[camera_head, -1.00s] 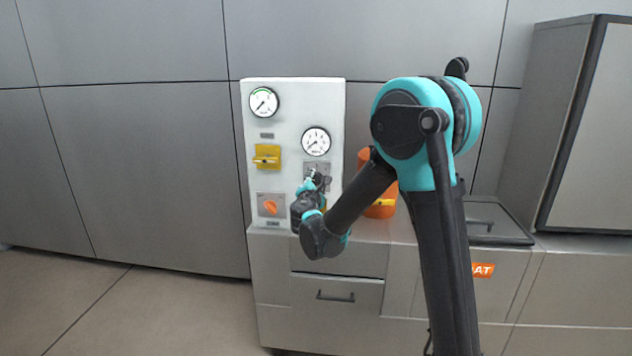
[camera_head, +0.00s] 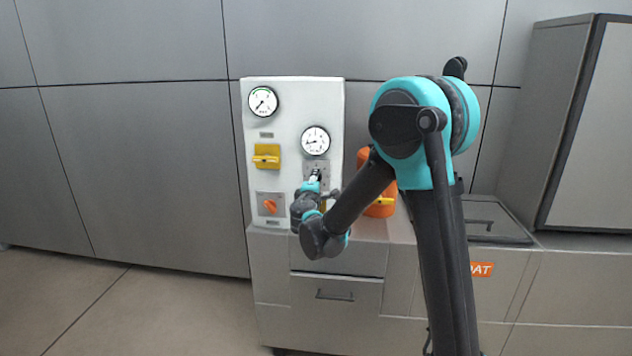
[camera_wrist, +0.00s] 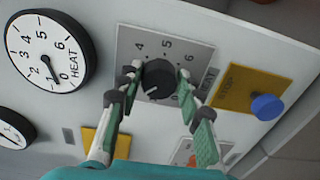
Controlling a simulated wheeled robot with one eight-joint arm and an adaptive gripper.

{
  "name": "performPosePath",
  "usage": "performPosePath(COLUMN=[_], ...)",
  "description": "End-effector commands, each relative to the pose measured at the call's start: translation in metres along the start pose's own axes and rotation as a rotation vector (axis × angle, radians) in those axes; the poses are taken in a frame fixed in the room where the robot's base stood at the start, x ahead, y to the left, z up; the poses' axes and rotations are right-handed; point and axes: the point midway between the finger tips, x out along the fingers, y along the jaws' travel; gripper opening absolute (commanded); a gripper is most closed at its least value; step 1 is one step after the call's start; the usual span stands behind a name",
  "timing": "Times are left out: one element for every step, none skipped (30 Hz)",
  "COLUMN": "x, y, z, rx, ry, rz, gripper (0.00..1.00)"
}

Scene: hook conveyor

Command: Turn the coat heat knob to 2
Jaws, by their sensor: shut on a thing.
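The coat heat knob (camera_wrist: 160,80) is a round black knob with a white pointer mark on a grey plate (camera_wrist: 135,40). The plate's 4, 5 and 6 are readable; its lower numbers are hidden by my fingers. The white mark points toward the lower left in the wrist view. My gripper (camera_wrist: 162,86) is shut on the knob, one finger on each side. In the head view my gripper (camera_head: 314,177) is at the panel below the HEAT gauge and hides most of the knob. The HEAT gauge (camera_wrist: 48,52) has its needle near the low end.
The white panel (camera_head: 290,95) also carries another gauge (camera_head: 263,101), a yellow switch (camera_head: 266,157) and an orange knob (camera_head: 270,206). An orange object (camera_head: 364,157) stands right of the panel.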

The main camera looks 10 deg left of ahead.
Motion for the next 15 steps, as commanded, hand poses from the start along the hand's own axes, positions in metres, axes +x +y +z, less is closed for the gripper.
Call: performPosePath(x=[-0.0008, -0.0008, -0.0008, -0.0008, -0.0008, -0.0008, -0.0008, -0.0008, -0.0008, -0.0008, -0.0009, -0.0009, -0.0009, -0.0009, -0.0009], y=[-0.0008, -0.0008, -0.0009, -0.0009, -0.0009, -0.0009, -0.0009, -0.0009, -0.0009, -0.0009, -0.0009, -0.0009, -0.0009, -0.0009, -0.0009], z=[0.0006, 0.0007, 0.0006, 0.0007, 0.0007, 0.0007, 0.0007, 0.0007, 0.0007, 0.0007, 0.0007, 0.0007, 0.0008, 0.0008, 0.0008], rx=[0.007, 0.010, 0.014, 0.016, 0.017, 0.018, 0.018, 0.018, 0.018, 0.018, 0.018, 0.018, 0.018, 0.018, 0.017], ry=[-0.001, -0.001, -0.001, -0.001, -0.001, -0.001, -0.001, -0.001, -0.001, -0.001, -0.001, -0.001, -0.001, -0.001, -0.001], rz=[-0.001, -0.001, -0.001, -0.001, -0.001, -0.001, -0.001, -0.001, -0.001, -0.001, -0.001, -0.001, -0.001, -0.002, -0.002], gripper=[0.07, 0.07, 0.07, 0.07, 0.07, 0.07, 0.07, 0.07, 0.07, 0.07, 0.07, 0.07, 0.07, 0.07, 0.37])
